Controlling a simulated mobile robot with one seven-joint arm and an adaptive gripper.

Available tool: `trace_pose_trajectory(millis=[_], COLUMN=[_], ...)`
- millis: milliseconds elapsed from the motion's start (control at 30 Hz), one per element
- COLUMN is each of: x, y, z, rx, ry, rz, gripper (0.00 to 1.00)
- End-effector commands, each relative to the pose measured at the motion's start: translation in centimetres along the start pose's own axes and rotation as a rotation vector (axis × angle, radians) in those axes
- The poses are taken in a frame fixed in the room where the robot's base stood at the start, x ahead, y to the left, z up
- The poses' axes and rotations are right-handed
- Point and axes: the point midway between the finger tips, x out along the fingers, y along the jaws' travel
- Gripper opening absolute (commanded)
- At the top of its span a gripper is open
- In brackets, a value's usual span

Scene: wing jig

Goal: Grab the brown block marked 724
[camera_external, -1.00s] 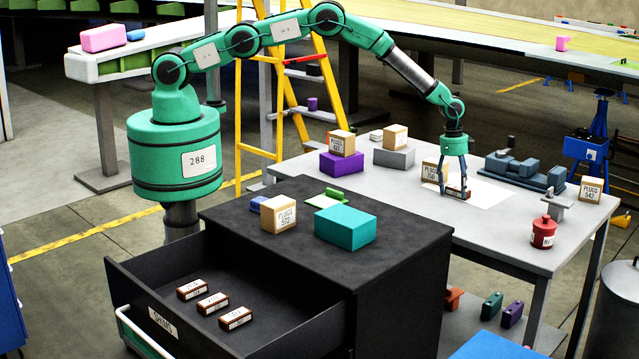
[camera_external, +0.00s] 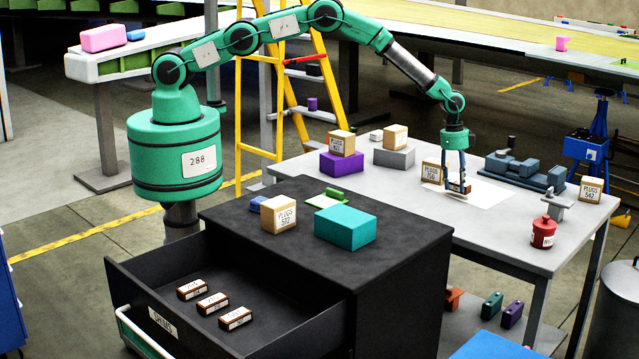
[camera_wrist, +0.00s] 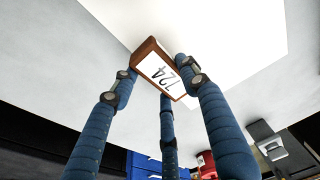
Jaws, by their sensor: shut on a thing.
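The brown block marked 724 (camera_wrist: 160,72) shows in the wrist view with its white label facing the camera. My gripper (camera_wrist: 155,82) has its blue fingers closed around the block, touching its sides. In the external view my gripper (camera_external: 458,186) holds the block above the white sheet (camera_external: 487,195) on the grey table (camera_external: 400,192). The block is small there and mostly hidden by the fingers.
A plugs box (camera_external: 432,172) stands just left of my gripper. A dark blue vise-like fixture (camera_external: 525,172) lies to the right, with a red canister (camera_external: 543,232) nearer. Several brown blocks (camera_external: 212,303) lie in the open black drawer (camera_external: 150,285).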

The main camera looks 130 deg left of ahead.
Motion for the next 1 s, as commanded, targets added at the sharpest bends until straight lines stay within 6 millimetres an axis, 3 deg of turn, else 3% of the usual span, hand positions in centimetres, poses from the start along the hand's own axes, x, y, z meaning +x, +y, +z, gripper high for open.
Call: trace_pose_trajectory(millis=[100,1000], x=[-1.9,-4.2], y=[-0.1,7.7], z=[-0.4,9.3], rx=[0.001,0.0], ry=[0.002,0.001], rz=[-0.002,-0.001], gripper=[0.17,0.17])
